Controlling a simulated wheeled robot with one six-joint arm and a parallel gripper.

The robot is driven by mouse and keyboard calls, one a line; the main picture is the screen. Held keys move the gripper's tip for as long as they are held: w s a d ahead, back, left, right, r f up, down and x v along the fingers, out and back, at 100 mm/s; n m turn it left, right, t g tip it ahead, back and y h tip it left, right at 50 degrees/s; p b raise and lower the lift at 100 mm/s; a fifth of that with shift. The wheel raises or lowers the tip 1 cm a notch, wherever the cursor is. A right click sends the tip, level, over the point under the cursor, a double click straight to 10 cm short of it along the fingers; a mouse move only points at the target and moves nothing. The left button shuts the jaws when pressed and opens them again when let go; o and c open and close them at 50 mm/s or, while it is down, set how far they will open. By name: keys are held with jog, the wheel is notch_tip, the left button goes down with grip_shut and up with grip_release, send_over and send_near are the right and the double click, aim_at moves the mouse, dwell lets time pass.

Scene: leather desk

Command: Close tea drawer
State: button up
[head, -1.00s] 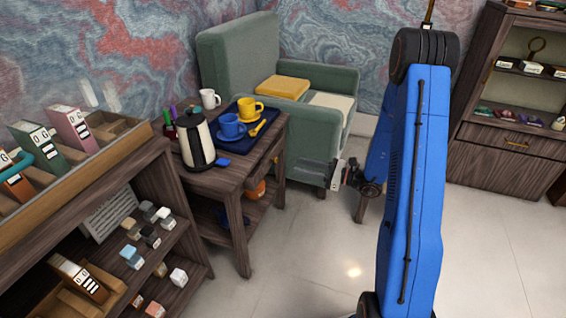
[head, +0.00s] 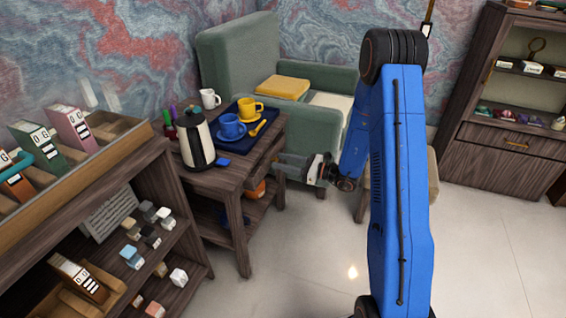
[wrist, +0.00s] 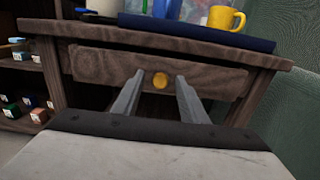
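The side table's drawer (wrist: 205,78) shows its wooden front and round brass knob (wrist: 160,80) in the wrist view. The front sits under the tabletop; how far it stands out is hard to tell. My gripper (wrist: 159,77) is open, with one finger on each side of the knob as seen from the wrist. The fingers point at the drawer front; contact is not clear. In the head view my gripper (head: 282,159) is at the right side of the table, and the drawer front (head: 262,166) is partly hidden.
On the tabletop stand a kettle (head: 198,140), a white mug (head: 210,98) and a dark blue tray (head: 256,141) with blue and yellow cups. A green armchair (head: 228,50) is behind the table. A shelf unit (head: 135,165) is at left. Open floor (head: 310,240) lies in front.

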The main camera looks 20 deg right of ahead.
aim_at(273, 158)
grip_shut()
jog(key=shift+x, duration=2.1)
jog(key=shift+r, duration=0.1)
jog(key=shift+o, duration=0.3)
grip_release()
jog(key=shift+a, duration=0.1)
jog(key=v, duration=1.7)
